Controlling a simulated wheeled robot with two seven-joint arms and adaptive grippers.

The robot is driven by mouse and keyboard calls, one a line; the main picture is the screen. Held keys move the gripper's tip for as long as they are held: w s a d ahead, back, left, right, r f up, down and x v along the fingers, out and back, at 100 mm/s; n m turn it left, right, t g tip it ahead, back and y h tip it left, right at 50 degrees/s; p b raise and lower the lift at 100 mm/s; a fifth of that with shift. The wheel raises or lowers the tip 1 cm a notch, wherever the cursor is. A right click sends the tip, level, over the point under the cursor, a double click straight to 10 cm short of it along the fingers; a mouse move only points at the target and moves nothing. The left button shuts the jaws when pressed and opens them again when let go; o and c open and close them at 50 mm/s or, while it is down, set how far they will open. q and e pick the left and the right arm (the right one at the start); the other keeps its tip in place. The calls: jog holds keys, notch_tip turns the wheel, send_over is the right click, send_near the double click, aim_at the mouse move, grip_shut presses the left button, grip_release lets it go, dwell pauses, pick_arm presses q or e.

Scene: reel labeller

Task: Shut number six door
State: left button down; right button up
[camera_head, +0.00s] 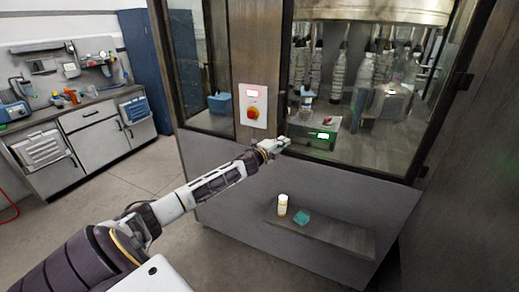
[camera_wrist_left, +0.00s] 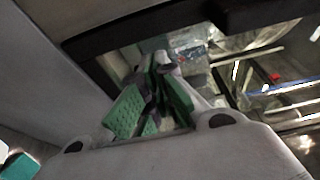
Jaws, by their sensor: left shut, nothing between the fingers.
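A large glazed door (camera_head: 400,150) with a dark frame and black hinges on its right side fronts the machine in the head view. No number is readable on it, and I cannot tell whether it is fully closed. My left gripper (camera_head: 282,146) is in front of the door's lower left corner, close to the frame; contact cannot be told. In the left wrist view its green-padded fingers (camera_wrist_left: 155,98) are together and empty, with a dark frame edge and glass behind them. My right gripper is not in view.
A red button panel (camera_head: 253,106) is on the post left of the glass. A low shelf (camera_head: 345,238) below holds a white bottle (camera_head: 282,204) and a teal item (camera_head: 302,218). A workbench (camera_head: 95,125) stands at the left, with open floor before it.

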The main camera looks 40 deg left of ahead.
pick_arm(q)
jog(key=s+a+b, duration=0.1)
jog(key=s+a, duration=0.3)
jog(key=s, duration=0.5)
jog(key=shift+s+a+b, duration=0.25)
jog(key=shift+a+b, duration=0.1)
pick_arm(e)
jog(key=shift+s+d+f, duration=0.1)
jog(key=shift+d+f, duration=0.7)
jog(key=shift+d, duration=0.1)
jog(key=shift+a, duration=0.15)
